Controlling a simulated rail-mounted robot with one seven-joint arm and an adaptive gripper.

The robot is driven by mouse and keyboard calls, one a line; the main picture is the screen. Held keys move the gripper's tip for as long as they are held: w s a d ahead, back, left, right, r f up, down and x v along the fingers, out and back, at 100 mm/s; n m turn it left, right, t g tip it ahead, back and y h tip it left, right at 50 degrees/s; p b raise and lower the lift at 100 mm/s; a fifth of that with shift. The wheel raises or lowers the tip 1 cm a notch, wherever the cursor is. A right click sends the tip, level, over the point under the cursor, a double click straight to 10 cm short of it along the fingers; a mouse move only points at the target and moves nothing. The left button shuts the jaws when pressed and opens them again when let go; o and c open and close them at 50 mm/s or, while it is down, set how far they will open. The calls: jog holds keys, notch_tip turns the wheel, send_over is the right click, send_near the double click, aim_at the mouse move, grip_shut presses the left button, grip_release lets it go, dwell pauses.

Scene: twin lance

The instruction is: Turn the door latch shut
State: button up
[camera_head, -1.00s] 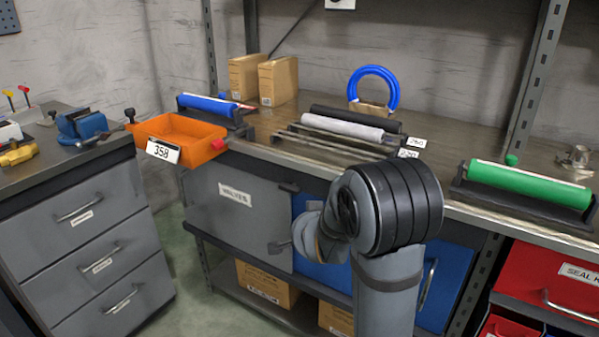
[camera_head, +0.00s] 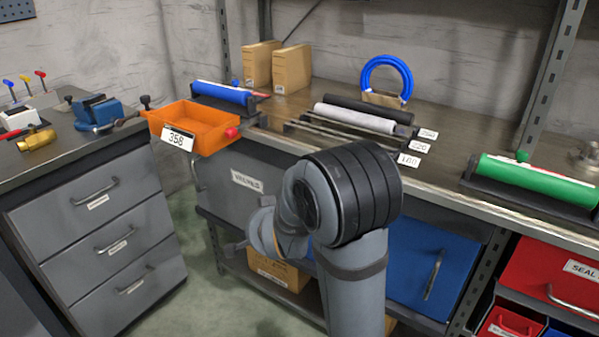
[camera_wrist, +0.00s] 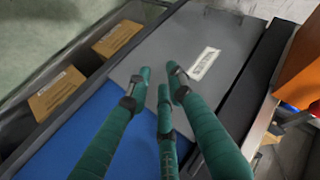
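The grey cabinet door (camera_head: 228,182) with a white label sits under the workbench in the head view. In the wrist view the same door (camera_wrist: 225,35) and its label lie ahead of my fingers. In the head view my gripper (camera_head: 247,240) is low in front of the door, mostly behind my wrist. I cannot tell whether any finger touches the door.
An orange bin (camera_head: 198,125) juts from the bench edge above the door. A blue door (camera_head: 412,265) is to the right, with red drawers (camera_head: 545,270) beyond. Cardboard boxes (camera_head: 275,272) are on the lower shelf. A grey drawer cabinet (camera_head: 100,235) stands left, with open floor between.

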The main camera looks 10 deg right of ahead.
jog(key=shift+o, duration=1.1)
jog(key=s+a+f+n+g+y+p, duration=0.1)
jog(key=s+a+f+p, duration=0.1)
jog(key=a, duration=1)
jog(key=shift+s+f+n+g, duration=0.3)
jog(key=shift+s+f+g, duration=0.15)
jog(key=shift+s, duration=0.6)
jog(key=shift+o, duration=0.7)
jog(key=shift+m+t+h, duration=0.25)
jog(key=shift+m+h, duration=0.25)
jog(key=shift+m, duration=0.1)
jog(key=a, duration=0.1)
jog(key=a+f+p, duration=0.1)
jog(key=a, duration=0.1)
jog(key=a+f, duration=0.1)
jog(key=shift+a+f+p, duration=0.1)
jog(key=shift+a+p, duration=0.15)
jog(key=shift+p, duration=0.15)
jog(key=w+d+r+n+t+h, duration=0.1)
jog(key=w+d+r+n+h, duration=0.1)
jog(key=d+h, duration=0.4)
jog(key=w+d+r+n+t+h, duration=0.1)
jog(key=w+d+r+t+h, duration=0.15)
jog(key=d, duration=0.55)
jog(key=s+d+r+n+h, duration=0.2)
jog(key=d+r+n+h, duration=0.35)
jog(key=r+n, duration=0.45)
jog(key=x, duration=1)
jog(key=shift+r+n, duration=0.2)
jog(key=shift+n, duration=0.1)
